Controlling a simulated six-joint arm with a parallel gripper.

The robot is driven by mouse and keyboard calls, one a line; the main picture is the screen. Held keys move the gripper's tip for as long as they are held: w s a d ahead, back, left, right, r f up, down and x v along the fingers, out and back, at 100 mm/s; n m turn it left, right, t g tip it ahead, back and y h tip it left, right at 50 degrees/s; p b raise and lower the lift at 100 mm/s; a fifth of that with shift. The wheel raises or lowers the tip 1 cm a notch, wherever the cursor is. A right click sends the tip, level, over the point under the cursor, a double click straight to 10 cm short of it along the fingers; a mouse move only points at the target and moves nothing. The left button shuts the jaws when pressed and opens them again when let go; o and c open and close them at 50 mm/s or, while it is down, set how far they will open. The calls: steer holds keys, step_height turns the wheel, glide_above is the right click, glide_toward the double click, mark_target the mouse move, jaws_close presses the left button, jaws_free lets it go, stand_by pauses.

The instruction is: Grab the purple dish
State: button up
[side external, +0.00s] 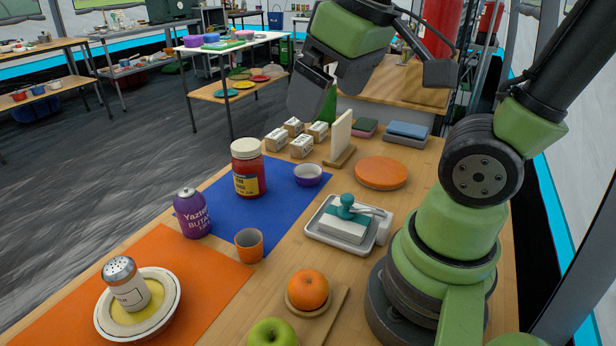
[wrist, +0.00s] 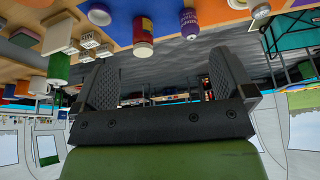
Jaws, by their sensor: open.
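The purple dish (side external: 308,175) is a small bowl with a white inside, standing upright on the blue mat (side external: 215,212) near its right corner. It also shows in the wrist view (wrist: 99,14) at the upper left edge. My gripper (side external: 308,95) is raised above the far part of the table, well above and apart from the dish. In the wrist view its two fingers (wrist: 165,80) are spread wide with nothing between them.
A red jar (side external: 248,168) stands just left of the dish. A wooden board with an upright white panel (side external: 341,135) is close behind it, beside several small boxes (side external: 302,146). An orange disc (side external: 381,172) and a butter tray (side external: 338,240) lie to the right.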

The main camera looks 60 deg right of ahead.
steer(key=w+d+f+n+g+h, duration=0.4)
steer(key=w+d, duration=0.1)
steer(key=d, duration=0.2)
steer(key=n+g+h, duration=0.2)
steer(key=n+h, duration=0.7)
steer(key=n, duration=0.6)
glide_above(314, 169)
steer(key=a, duration=0.6)
step_height(314, 169, down, 17)
step_height(314, 169, down, 4)
steer(key=shift+w+d+f, duration=0.1)
steer(key=shift+w, duration=0.05)
step_height(314, 169, down, 2)
steer(key=shift+f, duration=0.2)
steer(key=shift+x, duration=1.2)
steer(key=shift+d+f, duration=0.1)
steer(key=shift+d, duration=0.2)
steer(key=shift+c, duration=0.2)
